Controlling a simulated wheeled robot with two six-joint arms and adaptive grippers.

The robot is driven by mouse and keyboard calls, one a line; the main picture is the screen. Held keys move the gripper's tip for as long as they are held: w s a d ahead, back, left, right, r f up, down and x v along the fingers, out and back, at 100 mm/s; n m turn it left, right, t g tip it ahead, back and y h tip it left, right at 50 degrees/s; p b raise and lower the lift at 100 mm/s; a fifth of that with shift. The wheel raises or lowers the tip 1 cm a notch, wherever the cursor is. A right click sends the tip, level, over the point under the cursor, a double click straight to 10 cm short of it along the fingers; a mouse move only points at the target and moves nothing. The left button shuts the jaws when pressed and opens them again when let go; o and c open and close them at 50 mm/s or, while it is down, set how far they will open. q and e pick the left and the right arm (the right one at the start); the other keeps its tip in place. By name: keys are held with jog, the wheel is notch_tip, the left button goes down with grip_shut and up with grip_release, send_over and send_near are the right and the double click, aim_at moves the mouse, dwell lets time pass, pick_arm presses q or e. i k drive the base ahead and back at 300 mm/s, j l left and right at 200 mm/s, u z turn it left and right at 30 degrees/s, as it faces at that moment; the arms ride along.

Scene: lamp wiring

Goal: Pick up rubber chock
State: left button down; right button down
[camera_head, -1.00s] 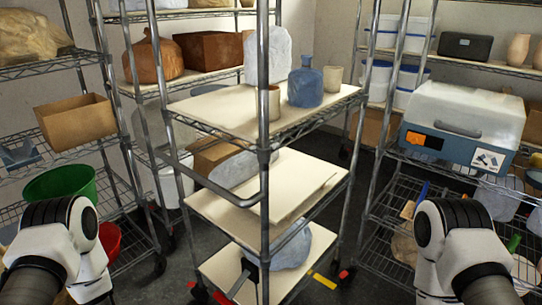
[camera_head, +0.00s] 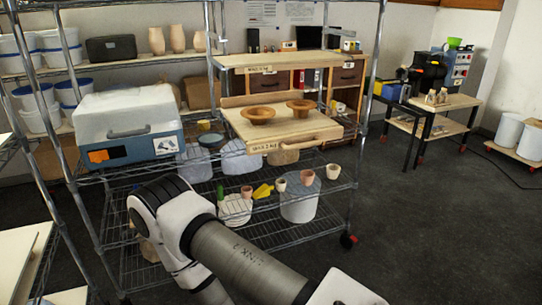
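I cannot make out a rubber chock anywhere in the head view. Neither gripper shows. One of my arms crosses the lower middle, with only its links and a dark, rounded joint in sight, in front of the wire rack. My other arm is out of view.
A wire rack (camera_head: 345,205) on wheels holds a blue and white case (camera_head: 129,124), a wooden drawer unit with two brown bowls (camera_head: 257,115) (camera_head: 302,108), and small pots below. A wooden bench (camera_head: 447,102) stands back right, near white bins (camera_head: 509,133). Dark floor (camera_head: 425,220) is clear at right.

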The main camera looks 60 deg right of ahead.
aim_at(264, 191)
jog(key=z, duration=1.75)
jog(key=i+l+u, duration=0.1)
jog(key=i+l, duration=1.45)
jog(key=l, duration=0.15)
jog(key=i+l, duration=0.25)
jog(key=i, duration=0.25)
jog(key=i+l+u, duration=0.1)
jog(key=i+l, duration=0.2)
jog(key=i, duration=0.2)
